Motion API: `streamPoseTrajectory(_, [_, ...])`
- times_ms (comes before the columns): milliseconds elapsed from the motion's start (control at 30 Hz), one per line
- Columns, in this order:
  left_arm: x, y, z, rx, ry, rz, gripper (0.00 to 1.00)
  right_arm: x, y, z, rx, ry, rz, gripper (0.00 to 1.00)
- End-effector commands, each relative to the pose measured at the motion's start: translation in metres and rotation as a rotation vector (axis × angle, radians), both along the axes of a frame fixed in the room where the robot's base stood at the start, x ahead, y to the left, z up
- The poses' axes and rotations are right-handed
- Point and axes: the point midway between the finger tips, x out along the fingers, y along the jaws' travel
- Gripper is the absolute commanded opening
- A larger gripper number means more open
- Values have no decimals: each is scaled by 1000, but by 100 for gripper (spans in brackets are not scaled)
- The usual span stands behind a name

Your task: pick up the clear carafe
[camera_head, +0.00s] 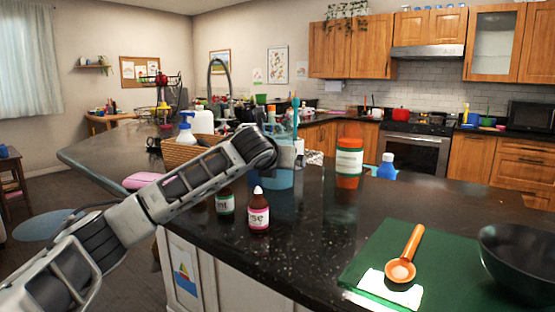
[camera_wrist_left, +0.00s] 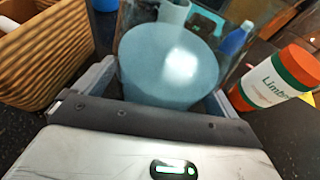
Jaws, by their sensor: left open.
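The clear carafe (camera_head: 281,179) looks bluish and see-through and stands upright on the dark counter, partly hidden behind my left arm. In the left wrist view the carafe (camera_wrist_left: 170,62) fills the upper middle, with a pale blue round surface. My left gripper (camera_head: 287,155) is at the carafe in the head view. In the wrist view its open fingers (camera_wrist_left: 160,92) lie on either side of the carafe's lower part. I cannot tell whether they touch it. My right gripper is in neither view.
A wicker basket (camera_head: 184,152) stands left of the carafe; an orange bottle with a green-and-white label (camera_head: 349,164) and a blue bottle (camera_head: 387,166) stand right. Two small bottles (camera_head: 258,212) (camera_head: 225,203) stand in front. A green board (camera_head: 450,270) with an orange ladle (camera_head: 405,258) lies front right.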

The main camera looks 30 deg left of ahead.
Motion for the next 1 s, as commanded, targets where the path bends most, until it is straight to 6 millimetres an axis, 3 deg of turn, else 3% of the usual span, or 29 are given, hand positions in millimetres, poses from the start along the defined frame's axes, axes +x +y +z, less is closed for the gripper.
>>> streamPoseTrajectory(33, [0, 0, 0, 0, 0, 0, 96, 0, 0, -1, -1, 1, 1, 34])
streamPoseTrajectory(200, [0, 0, 0, 0, 0, 0, 49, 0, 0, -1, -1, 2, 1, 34])
streamPoseTrajectory(300, [0, 0, 4, 0, -7, 0, 26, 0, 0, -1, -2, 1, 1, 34])
streamPoseTrajectory(667, [0, 0, 10, 0, -8, 0, 27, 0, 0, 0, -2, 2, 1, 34])
streamPoseTrajectory(867, [0, 0, 36, -1, -12, 0, 27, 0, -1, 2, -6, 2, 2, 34])
streamPoseTrajectory(1000, [-21, -1, 61, 2, -14, 1, 27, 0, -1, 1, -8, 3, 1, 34])
